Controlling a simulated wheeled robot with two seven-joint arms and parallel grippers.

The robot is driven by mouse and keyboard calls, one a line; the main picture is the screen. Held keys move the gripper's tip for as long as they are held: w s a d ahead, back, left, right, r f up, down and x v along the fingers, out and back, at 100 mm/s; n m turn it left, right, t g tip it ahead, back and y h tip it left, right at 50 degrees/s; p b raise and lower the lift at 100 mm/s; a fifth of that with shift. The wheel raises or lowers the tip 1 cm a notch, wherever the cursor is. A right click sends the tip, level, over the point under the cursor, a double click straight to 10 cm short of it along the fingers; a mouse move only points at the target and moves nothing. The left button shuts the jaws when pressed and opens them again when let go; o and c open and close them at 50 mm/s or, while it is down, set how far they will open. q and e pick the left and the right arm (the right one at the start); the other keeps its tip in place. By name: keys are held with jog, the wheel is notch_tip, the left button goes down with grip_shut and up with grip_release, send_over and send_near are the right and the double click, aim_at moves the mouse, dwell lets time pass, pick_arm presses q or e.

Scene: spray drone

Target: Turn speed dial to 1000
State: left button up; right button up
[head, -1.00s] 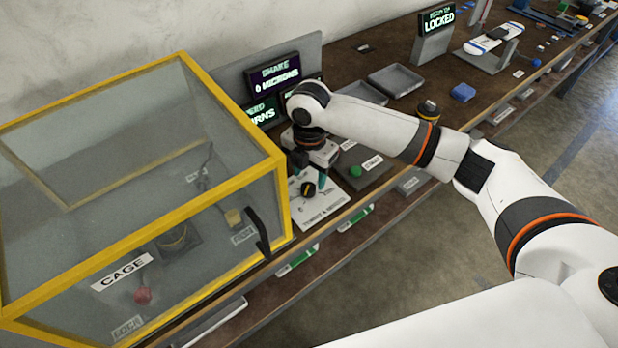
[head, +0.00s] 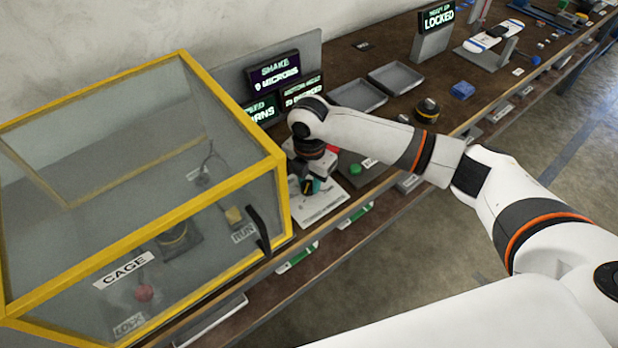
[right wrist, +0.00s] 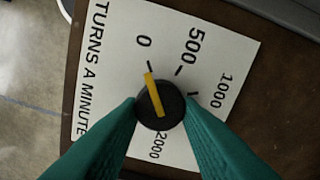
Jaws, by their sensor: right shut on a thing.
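The speed dial (right wrist: 167,108) is a black round knob with a yellow pointer bar. It sits on a white plate (right wrist: 205,50) marked "TURNS A MINUTE" with 0, 500, 1000 and 2000. The upper end of the pointer lies at the tick by 0. My right gripper (right wrist: 160,104) has its teal fingers on either side of the knob, shut on it. In the head view the right gripper (head: 310,185) is over the plate and largely hides the dial. My left gripper is not in view.
A yellow-framed clear cage (head: 185,54) stands left of the plate. Lit displays stand behind, one reading "SHAKE 0 MICRONS" (head: 275,71); my arm partly hides others. A green button (head: 355,169) is right of the dial. Grey trays (head: 396,79) lie farther back.

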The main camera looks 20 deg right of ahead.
jog(key=shift+r+m+p, duration=0.15)
jog(key=shift+m+p, duration=0.25)
jog(key=shift+p, duration=0.3)
jog(key=m+p, duration=0.3)
jog(key=p, duration=0.1)
jog(key=m+p, duration=0.7)
jog(key=shift+s+r+p, duration=0.1)
jog(key=shift+s+p, duration=0.15)
jog(key=shift+p, duration=0.1)
jog(key=m+p, duration=0.3)
jog(key=m, duration=0.1)
jog(key=shift+a+m, duration=0.1)
jog(key=shift+m, duration=0.2)
jog(key=m+p, duration=0.3)
jog(key=m, duration=0.1)
jog(key=shift+f+m, duration=0.2)
jog(key=shift+m, duration=0.1)
jog(key=o, duration=1)
